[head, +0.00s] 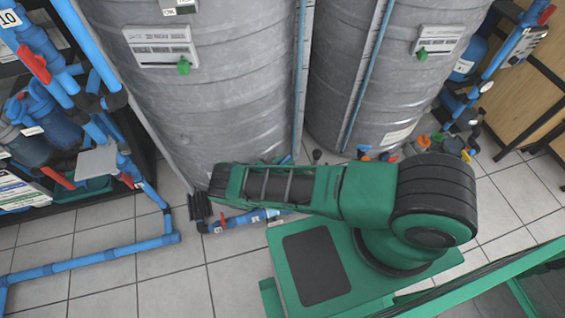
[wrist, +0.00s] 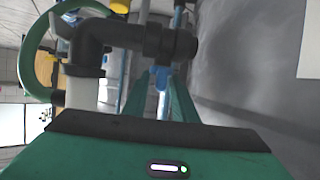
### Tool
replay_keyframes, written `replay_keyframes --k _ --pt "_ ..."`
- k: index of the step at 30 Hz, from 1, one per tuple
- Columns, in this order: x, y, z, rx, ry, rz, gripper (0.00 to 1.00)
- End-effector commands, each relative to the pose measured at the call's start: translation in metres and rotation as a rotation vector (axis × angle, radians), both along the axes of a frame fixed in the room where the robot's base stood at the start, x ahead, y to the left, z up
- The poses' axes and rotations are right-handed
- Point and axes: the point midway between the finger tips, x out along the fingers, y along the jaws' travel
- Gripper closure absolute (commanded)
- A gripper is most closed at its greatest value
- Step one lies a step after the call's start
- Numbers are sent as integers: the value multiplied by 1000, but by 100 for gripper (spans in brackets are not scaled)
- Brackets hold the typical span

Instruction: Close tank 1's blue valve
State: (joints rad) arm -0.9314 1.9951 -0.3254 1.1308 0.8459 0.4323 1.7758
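Two large grey tanks stand side by side in the head view, a left tank (head: 215,90) and a right tank (head: 385,70). I cannot read which is tank 1. My green arm reaches left across the foot of the left tank and hides part of the floor piping there. In the wrist view, a blue valve handle (wrist: 160,77) sits below a black pipe fitting (wrist: 110,35). My gripper (wrist: 162,84) has its two green fingers on either side of this handle. I cannot tell whether they touch it. The fingertips are not clear in the head view.
Blue pipes (head: 100,255) run along the floor at left, with a rack of red-handled valves (head: 33,63) above. Several coloured valve handles (head: 423,141) stand by the right tank's foot. A grey tank wall (wrist: 250,70) is close at right in the wrist view. The tiled floor at front left is otherwise open.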

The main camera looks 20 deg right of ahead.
Motion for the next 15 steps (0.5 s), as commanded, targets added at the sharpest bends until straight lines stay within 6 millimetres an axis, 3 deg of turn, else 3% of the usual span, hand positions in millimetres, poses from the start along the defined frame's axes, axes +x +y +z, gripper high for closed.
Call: replay_keyframes --k 1,3,15 --pt "0 0 0 0 0 0 88" --pt "0 0 0 0 0 0 100" --pt "2 0 -1 0 -3 -80 100"
